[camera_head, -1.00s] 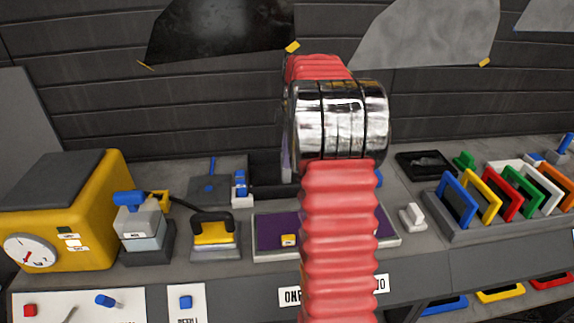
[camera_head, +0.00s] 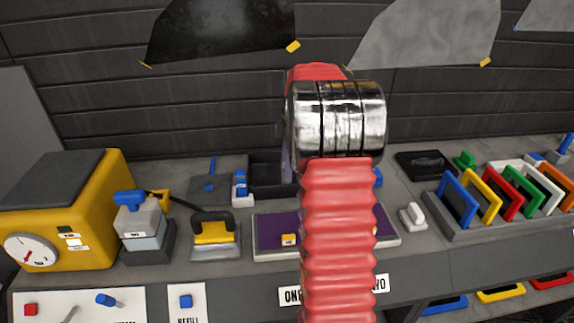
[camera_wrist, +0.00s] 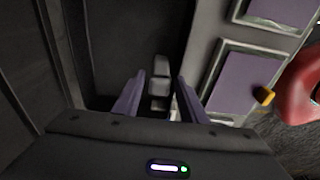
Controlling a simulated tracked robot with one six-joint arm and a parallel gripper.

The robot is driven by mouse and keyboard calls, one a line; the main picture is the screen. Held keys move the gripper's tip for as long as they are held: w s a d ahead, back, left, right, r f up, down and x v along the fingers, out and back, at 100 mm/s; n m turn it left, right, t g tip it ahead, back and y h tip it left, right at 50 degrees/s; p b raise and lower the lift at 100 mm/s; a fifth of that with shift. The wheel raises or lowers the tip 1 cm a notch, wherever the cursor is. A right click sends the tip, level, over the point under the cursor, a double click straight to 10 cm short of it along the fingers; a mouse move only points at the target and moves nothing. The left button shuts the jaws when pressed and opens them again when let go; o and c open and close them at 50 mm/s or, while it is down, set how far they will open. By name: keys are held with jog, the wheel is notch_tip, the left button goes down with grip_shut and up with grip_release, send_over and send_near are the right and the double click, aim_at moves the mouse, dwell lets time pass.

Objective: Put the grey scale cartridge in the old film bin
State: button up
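A two-part grey block (camera_wrist: 160,76), seemingly the grey scale cartridge, shows in the wrist view against a dark bin interior. My gripper (camera_wrist: 152,92) has its two purple fingers spread on either side of the block, with dark gaps between, so it looks open. Whether the block rests on the bin floor is hard to tell. In the head view, a dark open bin (camera_head: 264,160), seemingly the old film bin, stands at the back of the bench, partly hidden behind my arm. My gripper is mostly hidden there.
A purple-topped tray (camera_head: 272,230) lies in front of the bin. A blue-and-white bottle (camera_head: 240,186) stands left of it. A yellow machine (camera_head: 70,210), a yellow block with black handle (camera_head: 213,235) and a rack of coloured frames (camera_head: 480,205) flank it.

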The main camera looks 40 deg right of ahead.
jog(key=shift+o, duration=0.3)
jog(key=shift+r, duration=0.1)
notch_tip(320, 180, up, 12)
jog(key=d, duration=0.1)
jog(key=shift+s, duration=0.4)
dwell(0.7)
